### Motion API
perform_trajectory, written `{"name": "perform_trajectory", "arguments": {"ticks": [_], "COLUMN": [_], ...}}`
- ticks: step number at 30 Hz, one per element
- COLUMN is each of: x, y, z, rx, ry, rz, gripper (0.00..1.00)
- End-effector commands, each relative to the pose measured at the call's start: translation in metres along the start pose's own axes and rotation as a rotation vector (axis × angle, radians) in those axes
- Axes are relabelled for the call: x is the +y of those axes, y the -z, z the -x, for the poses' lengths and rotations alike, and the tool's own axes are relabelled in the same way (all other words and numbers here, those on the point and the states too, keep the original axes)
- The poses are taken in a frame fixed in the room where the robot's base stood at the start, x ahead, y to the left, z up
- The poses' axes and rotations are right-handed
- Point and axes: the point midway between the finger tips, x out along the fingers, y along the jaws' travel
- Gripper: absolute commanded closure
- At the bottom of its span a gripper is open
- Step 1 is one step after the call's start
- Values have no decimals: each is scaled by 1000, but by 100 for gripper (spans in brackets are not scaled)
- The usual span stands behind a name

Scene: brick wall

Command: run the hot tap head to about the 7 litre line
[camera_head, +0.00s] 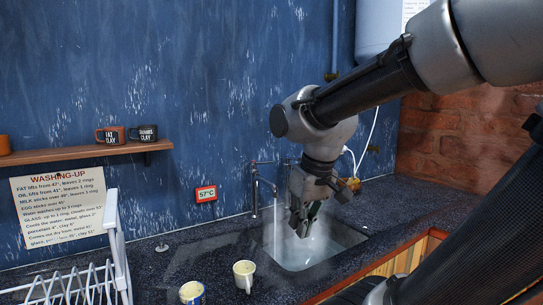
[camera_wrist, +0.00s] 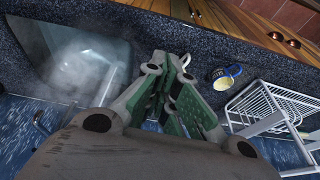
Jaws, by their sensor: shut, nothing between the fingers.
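The metal tap (camera_head: 256,186) stands at the back left of the sink (camera_head: 352,238), with a thin stream of water (camera_head: 275,222) falling from its spout. The basin looks misty, and pale steam also shows over the sink in the wrist view (camera_wrist: 75,62). My gripper (camera_head: 304,230) hangs over the basin, right of the stream and apart from it. Its green-padded fingers (camera_wrist: 180,65) are shut and empty. My wrist hides part of the area behind the sink, including any second tap head there. I cannot make out litre marks or the water level.
A red-framed display (camera_head: 206,193) on the wall reads 57°C. Two mugs, one pale (camera_head: 244,274) and one patterned (camera_head: 192,293), stand on the dark counter left of the sink. A white dish rack (camera_head: 118,245) is at far left, below a washing-up notice (camera_head: 60,206).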

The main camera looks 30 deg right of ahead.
Motion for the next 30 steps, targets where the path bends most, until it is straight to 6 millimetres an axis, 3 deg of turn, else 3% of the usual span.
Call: {"name": "perform_trajectory", "arguments": {"ticks": [2, 11, 17, 20, 22, 27, 30], "x": [16, 40, 60, 76, 90, 134, 154], "y": [10, 69, 130, 173, 214, 333, 394], "z": [15, 21, 18, 13, 6, -12, -13], "rx": [1, -6, 2, 17, 39, 167, 282], "ry": [-49, -121, -182, -226, -265, -370, -407], "rz": [-9, -66, -124, -170, -217, -383, -501], "gripper": [100, 100, 100, 100, 100, 100, 100]}}
